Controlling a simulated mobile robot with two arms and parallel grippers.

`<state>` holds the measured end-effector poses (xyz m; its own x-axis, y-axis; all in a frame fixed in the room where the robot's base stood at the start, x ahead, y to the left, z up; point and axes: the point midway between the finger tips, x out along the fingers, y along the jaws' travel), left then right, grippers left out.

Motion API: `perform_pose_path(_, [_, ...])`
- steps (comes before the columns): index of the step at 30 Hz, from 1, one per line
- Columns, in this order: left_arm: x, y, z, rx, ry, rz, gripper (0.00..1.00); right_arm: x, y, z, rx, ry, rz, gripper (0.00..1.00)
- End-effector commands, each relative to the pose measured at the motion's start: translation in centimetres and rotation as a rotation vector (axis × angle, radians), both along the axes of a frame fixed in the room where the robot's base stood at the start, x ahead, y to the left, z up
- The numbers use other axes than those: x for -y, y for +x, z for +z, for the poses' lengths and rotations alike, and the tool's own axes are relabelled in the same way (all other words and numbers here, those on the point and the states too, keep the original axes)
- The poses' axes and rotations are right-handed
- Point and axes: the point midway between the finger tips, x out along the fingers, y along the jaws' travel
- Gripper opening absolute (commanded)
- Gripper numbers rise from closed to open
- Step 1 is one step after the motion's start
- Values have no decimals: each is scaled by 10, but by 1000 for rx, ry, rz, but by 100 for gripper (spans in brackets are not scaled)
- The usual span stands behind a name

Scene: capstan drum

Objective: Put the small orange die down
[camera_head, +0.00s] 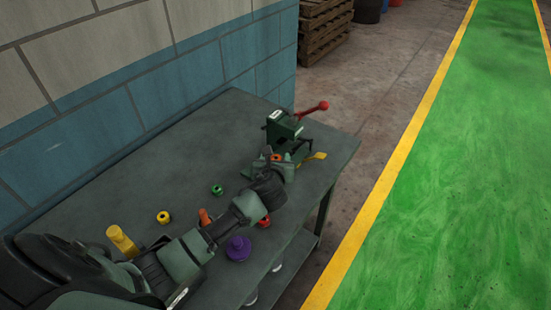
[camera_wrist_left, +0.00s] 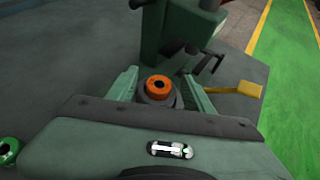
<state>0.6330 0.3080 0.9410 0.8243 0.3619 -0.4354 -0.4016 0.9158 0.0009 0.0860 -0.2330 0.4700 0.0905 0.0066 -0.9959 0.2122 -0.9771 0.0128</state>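The small orange die (camera_head: 276,157) is a short ring with a dark centre hole. In the left wrist view the die (camera_wrist_left: 158,85) sits upright on top of a dark grey round piece (camera_wrist_left: 165,100), in front of the green press body. My left gripper (camera_head: 285,162) is over the right part of the table, at the foot of the green press (camera_head: 284,127). In the wrist view its two pale green fingers (camera_wrist_left: 160,82) stand on either side of the die, with visible gaps to it. The underside of the dark piece is hidden. My right gripper is in no view.
The grey table (camera_head: 190,160) also carries a green ring (camera_head: 217,189), a yellow ring (camera_head: 163,217), a red ring (camera_head: 264,221), a purple piece (camera_head: 238,249) and a yellow cylinder (camera_head: 122,240). The press has a red-knobbed lever (camera_head: 323,105). A yellow flat piece (camera_head: 318,156) lies beside it.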

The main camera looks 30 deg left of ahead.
Motion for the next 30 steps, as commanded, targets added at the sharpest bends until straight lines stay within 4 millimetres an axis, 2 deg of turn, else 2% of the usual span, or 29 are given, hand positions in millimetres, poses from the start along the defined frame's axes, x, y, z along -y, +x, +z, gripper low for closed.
perform_pose_path(5, [2, -4, 9, 1, 0, -1, 52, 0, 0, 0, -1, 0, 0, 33])
perform_pose_path(18, [33, -76, 46, 1, 0, -2, 52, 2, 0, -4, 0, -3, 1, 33])
perform_pose_path(21, [39, -87, 53, 1, 0, -2, 52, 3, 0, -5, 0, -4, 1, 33])
perform_pose_path(30, [43, -99, 59, 1, 1, 1, 52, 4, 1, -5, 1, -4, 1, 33])
